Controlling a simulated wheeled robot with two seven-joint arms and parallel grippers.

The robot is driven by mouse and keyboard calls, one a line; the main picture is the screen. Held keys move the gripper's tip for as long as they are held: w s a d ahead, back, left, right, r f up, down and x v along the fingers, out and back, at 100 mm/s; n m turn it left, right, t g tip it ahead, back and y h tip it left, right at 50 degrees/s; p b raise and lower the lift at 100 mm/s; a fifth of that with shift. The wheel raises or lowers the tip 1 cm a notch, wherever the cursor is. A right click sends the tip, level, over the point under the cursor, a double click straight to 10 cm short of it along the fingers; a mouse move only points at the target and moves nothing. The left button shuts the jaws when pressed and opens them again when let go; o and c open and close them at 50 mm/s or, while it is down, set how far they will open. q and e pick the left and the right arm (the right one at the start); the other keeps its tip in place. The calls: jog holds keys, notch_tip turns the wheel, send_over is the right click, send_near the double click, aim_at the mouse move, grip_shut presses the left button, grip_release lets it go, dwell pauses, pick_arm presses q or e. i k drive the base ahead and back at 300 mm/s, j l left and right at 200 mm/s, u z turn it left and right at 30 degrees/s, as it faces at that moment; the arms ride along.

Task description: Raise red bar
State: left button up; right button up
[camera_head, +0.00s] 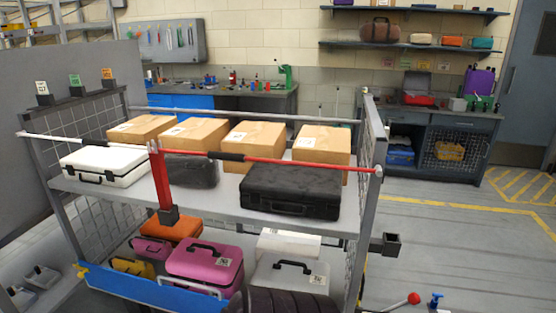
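The red bar (300,162) runs nearly level across the front right half of the upper shelf of a grey wire-mesh cart. It has a black section near its left end, at an upright red post (161,185). Its right end meets the cart's right side frame and has a pale knob. A white bar (45,137) with a black section spans the left half of the front. Neither of my grippers shows in the head view.
The upper shelf (215,205) holds several cardboard boxes (255,140), a white case (105,165) and a black case (290,190). Pink (205,263) and other cases fill the level below, behind a blue bar (150,289).

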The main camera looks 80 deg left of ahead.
aim_at(214, 155)
jog(key=u, duration=2.85)
